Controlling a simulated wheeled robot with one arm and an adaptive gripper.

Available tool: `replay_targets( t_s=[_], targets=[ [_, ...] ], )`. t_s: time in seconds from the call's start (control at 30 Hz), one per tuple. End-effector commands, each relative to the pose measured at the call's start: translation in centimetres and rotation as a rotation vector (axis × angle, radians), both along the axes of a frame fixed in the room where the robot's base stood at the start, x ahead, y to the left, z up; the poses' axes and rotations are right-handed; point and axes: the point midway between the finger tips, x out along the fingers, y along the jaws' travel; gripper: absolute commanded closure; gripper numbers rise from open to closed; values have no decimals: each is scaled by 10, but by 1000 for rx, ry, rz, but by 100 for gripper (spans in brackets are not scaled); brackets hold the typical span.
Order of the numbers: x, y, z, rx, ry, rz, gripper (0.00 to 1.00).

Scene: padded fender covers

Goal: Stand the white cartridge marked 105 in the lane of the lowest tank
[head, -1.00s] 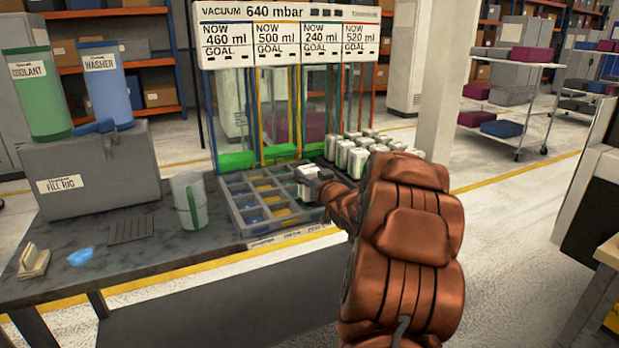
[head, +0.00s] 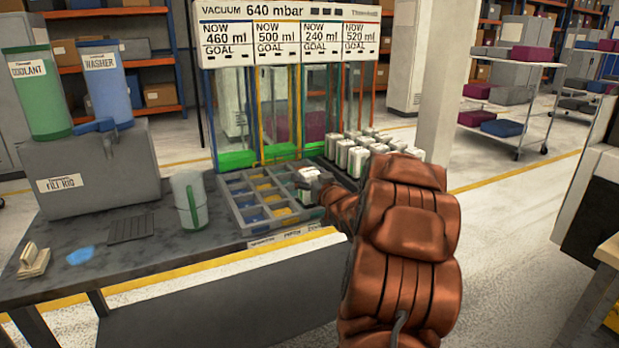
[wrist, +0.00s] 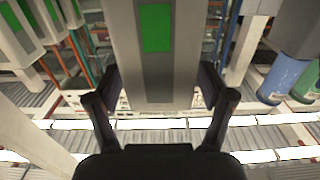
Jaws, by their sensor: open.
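A white cartridge (head: 307,184) stands at the right part of the divided tray, in front of the tanks. My gripper (head: 323,183) is beside it, partly hidden by my arm. In the wrist view, a pale cartridge with a green panel (wrist: 155,50) is between the two dark fingers of my open gripper (wrist: 160,88). Its number cannot be read. The tank display (head: 288,38) reads 460, 500, 240 and 520 ml, so the third tank from the left is lowest. The divided tray (head: 238,207) has several compartments with blue and yellow bottoms. The cartridge's exact lane is unclear.
Several white cartridges (head: 358,160) stand close together just right of my gripper. A clear jug (head: 190,200) stands left of the tray. A grey fill-rig box (head: 98,170) with coolant and washer cylinders is at the left. The bench front is mostly clear.

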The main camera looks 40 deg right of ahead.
Motion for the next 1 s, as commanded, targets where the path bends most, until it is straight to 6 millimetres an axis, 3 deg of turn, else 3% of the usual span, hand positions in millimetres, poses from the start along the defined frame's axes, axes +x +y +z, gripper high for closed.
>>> replay_targets(
  t_s=[0.27,0.7,1.0],
  targets=[
    [-16,4,4,-1,-2,-3,19],
    [-86,28,3,0,-1,-4,19],
    [-111,38,2,2,2,-1,19]
  ],
)
